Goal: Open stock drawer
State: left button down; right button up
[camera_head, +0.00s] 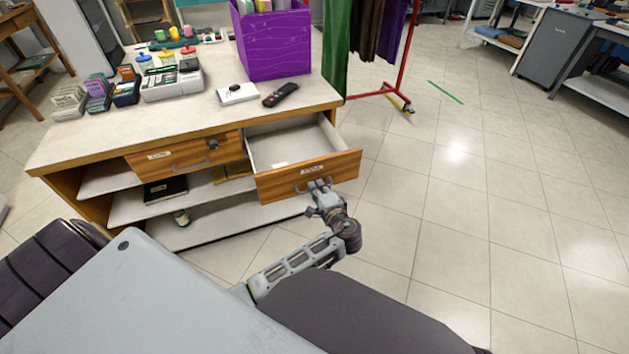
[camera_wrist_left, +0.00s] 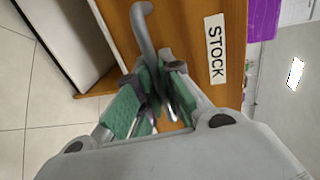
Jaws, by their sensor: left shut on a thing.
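The stock drawer (camera_head: 335,183) is the right-hand wooden drawer of the counter. It stands pulled well out, and its pale interior shows from above. Its white label reads STOCK in the left wrist view (camera_wrist_left: 215,48). My left gripper (camera_head: 318,187) is at the front of this drawer, shut on the grey curved handle (camera_wrist_left: 143,30). The fingers with green pads (camera_wrist_left: 155,92) close around the handle's lower part, which they partly hide. My right gripper is not in view.
The counter top (camera_head: 200,113) holds a purple box (camera_head: 273,43), a black remote (camera_head: 281,95) and a card tray (camera_head: 172,82). Open shelves lie below. Tiled floor (camera_head: 480,200) to the right is clear.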

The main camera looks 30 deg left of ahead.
pick_arm(q)
jog(key=shift+s+d, duration=0.1)
jog(key=shift+s, duration=0.05)
jog(key=c, duration=1.5)
grip_release()
jog(key=shift+c, duration=0.2)
jog(key=shift+r, duration=0.1)
